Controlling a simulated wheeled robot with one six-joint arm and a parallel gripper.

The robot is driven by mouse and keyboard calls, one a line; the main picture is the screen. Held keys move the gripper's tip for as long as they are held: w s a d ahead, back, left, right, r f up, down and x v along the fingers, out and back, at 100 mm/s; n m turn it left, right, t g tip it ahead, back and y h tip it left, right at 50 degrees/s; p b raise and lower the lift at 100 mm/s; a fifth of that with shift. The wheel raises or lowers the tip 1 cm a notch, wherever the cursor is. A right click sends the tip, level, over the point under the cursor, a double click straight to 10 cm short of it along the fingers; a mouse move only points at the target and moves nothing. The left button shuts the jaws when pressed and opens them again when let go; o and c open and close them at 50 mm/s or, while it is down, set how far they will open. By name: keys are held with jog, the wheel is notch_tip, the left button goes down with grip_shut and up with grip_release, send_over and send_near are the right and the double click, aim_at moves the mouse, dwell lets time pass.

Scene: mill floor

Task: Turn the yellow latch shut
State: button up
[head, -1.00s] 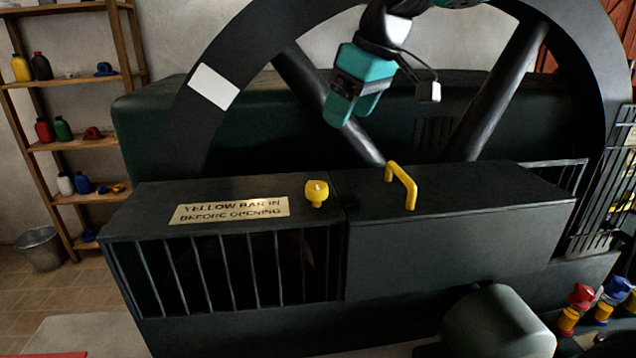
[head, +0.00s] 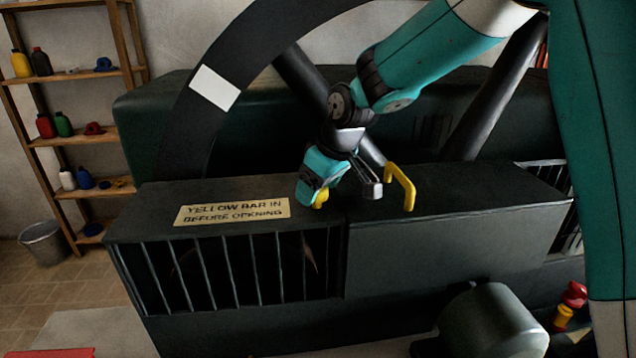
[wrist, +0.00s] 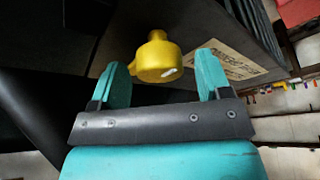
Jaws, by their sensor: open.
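The yellow latch (wrist: 157,58) is a round knob with a short pointer bearing a white mark. It sits on top of the dark machine housing, and in the wrist view it lies between and just beyond the fingertips of my gripper (wrist: 160,78). In the head view my gripper (head: 312,195) is lowered over the latch and hides most of it; a bit of yellow (head: 321,198) shows beside a finger. The jaws are open, one finger on each side of the latch. I cannot tell whether they touch it.
A yellow bar handle (head: 402,186) stands on the housing just right of my gripper. A label plate (head: 232,211) lies to the left. A large dark wheel (head: 215,85) rises behind. A barred guard (head: 225,270) forms the front, with a rounded motor (head: 492,322) below right.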

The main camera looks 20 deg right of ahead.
jog(key=c, duration=0.9)
jog(key=shift+m, duration=0.4)
jog(key=m, duration=0.2)
jog(key=m+t+h+b, duration=0.1)
jog(key=shift+a+m+h, duration=0.15)
jog(key=shift+m+h, duration=0.15)
jog(key=shift+m, duration=0.1)
jog(key=m+h, duration=0.1)
jog(key=m, duration=0.3)
jog(key=shift+m+h+b, duration=0.3)
jog(key=shift+h, duration=0.1)
jog(key=m, duration=0.2)
jog(key=m+h, duration=0.1)
jog(key=m, duration=0.1)
jog(key=shift+w+a+g+h, duration=0.1)
jog(key=shift+g+h, duration=0.2)
jog(key=shift+g, duration=0.1)
jog(key=m+g+h, duration=0.1)
jog(key=m, duration=0.3)
jog(key=shift+m, duration=0.3)
